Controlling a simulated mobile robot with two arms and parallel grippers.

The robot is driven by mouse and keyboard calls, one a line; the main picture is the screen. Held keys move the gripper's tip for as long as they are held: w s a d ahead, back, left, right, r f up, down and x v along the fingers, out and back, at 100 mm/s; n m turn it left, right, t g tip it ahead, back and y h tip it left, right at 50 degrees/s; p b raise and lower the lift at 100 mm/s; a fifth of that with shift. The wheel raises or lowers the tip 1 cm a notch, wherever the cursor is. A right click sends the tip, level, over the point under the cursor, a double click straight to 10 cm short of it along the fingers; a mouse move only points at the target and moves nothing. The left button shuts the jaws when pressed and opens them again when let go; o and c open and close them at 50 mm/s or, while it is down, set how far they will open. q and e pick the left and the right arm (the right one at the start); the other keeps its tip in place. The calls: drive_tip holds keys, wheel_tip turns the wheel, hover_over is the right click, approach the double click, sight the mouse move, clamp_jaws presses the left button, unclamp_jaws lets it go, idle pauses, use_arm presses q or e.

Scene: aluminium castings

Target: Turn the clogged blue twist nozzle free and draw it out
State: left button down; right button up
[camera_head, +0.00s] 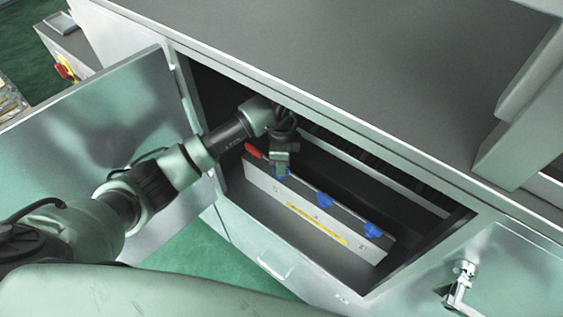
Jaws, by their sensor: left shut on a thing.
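Several blue parts sit along the top of a pale block inside the open cabinet in the head view. The leftmost blue nozzle (283,173) is mostly hidden under my left gripper (281,166). The left gripper points down and is shut on this nozzle, at the block's left end. A middle blue nozzle (324,200) and a right blue nozzle (373,230) stand free on the block (290,200). I cannot tell from this view whether the held nozzle is seated or raised. My right gripper is not in view.
A red handle (254,150) is just left of the gripper. The cabinet opening's frame surrounds the block closely. An open door (110,130) stands at left, another panel (510,270) at lower right. A grey top (330,70) overhangs the opening. A yellow strip (317,223) marks the block's front.

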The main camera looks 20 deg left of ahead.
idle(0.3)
use_arm(q)
drive_tip(key=shift+r+n+p, duration=0.15)
drive_tip(key=shift+n+p, duration=0.4)
drive_tip(key=shift+n, duration=0.25)
drive_tip(key=n+p, duration=0.2)
drive_tip(key=n, duration=0.1)
drive_tip(key=shift+n, duration=0.9)
drive_tip(key=c, duration=1.5)
unclamp_jaws()
drive_tip(key=shift+o, duration=0.2)
